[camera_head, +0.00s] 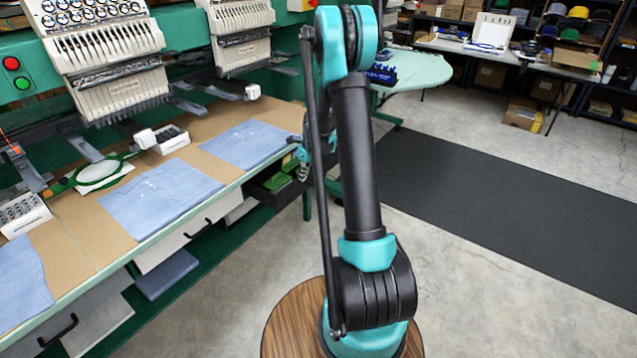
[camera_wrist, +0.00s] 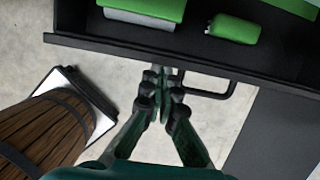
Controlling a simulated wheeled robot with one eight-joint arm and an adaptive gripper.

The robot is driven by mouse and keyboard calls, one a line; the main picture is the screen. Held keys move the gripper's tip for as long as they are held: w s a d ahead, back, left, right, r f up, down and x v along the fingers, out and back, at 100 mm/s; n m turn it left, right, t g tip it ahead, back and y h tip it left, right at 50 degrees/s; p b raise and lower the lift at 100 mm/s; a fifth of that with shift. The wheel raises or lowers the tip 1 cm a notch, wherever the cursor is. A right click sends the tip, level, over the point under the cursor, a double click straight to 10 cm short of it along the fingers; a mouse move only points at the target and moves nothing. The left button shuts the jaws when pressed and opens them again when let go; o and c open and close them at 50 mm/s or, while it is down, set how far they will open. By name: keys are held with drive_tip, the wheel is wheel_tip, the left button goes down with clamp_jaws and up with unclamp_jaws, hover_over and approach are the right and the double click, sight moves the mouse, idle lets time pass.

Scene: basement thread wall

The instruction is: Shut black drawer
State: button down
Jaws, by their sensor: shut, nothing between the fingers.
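The black drawer (camera_head: 274,190) stands open under the near-right end of the embroidery bench. In the wrist view its black front edge (camera_wrist: 110,45) runs across the top, and green items (camera_wrist: 237,27) lie inside. A black bar handle (camera_wrist: 222,94) sticks out from the drawer front. My gripper (camera_wrist: 164,76) is shut and empty, with its fingertips at the drawer front beside the left part of the handle. I cannot tell whether they touch it. In the head view my arm hides part of the gripper and drawer.
The bench (camera_head: 80,235) carries folded blue cloths (camera_head: 160,195) below the embroidery machines (camera_head: 100,60). Pale drawers (camera_head: 105,325) with black handles sit under it at the left. A pale green table (camera_head: 425,68) stands behind my arm. A black mat (camera_head: 500,200) covers clear floor at the right.

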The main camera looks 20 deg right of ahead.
drive_tip(key=w+a, duration=0.1)
drive_tip(key=w, duration=0.1)
drive_tip(key=w+a, duration=0.3)
drive_tip(key=shift+w+a, duration=0.3)
drive_tip(key=shift+w, duration=0.1)
